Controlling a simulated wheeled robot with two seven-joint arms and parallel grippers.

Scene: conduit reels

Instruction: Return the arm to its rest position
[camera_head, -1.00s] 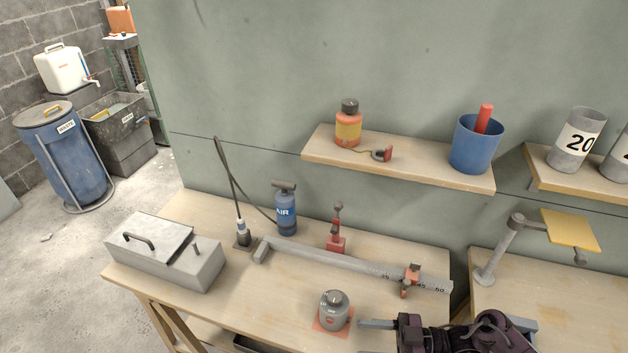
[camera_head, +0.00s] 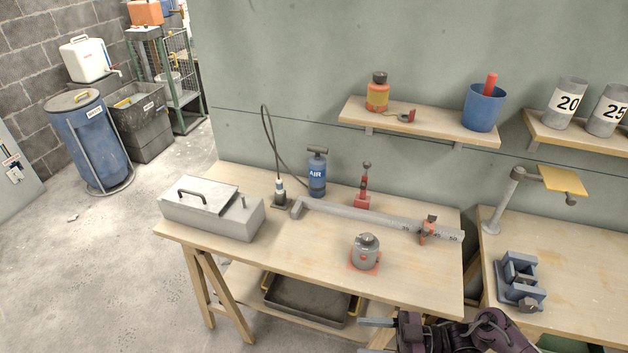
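My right gripper (camera_head: 378,335) shows at the bottom edge, right of the middle, in the head view. Its two grey fingers point left and stand apart with nothing between them. It is in front of the workbench's (camera_head: 300,262) near edge, and its dark purple arm (camera_head: 470,335) comes in from the lower right. My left gripper and arm are not in view.
On the bench stand a grey metal box (camera_head: 212,208), a blue AIR pump (camera_head: 317,175), a long measuring bar (camera_head: 370,218), a red-based tool (camera_head: 364,190) and a grey round device (camera_head: 365,252). A blue vise (camera_head: 520,280) sits on the right bench.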

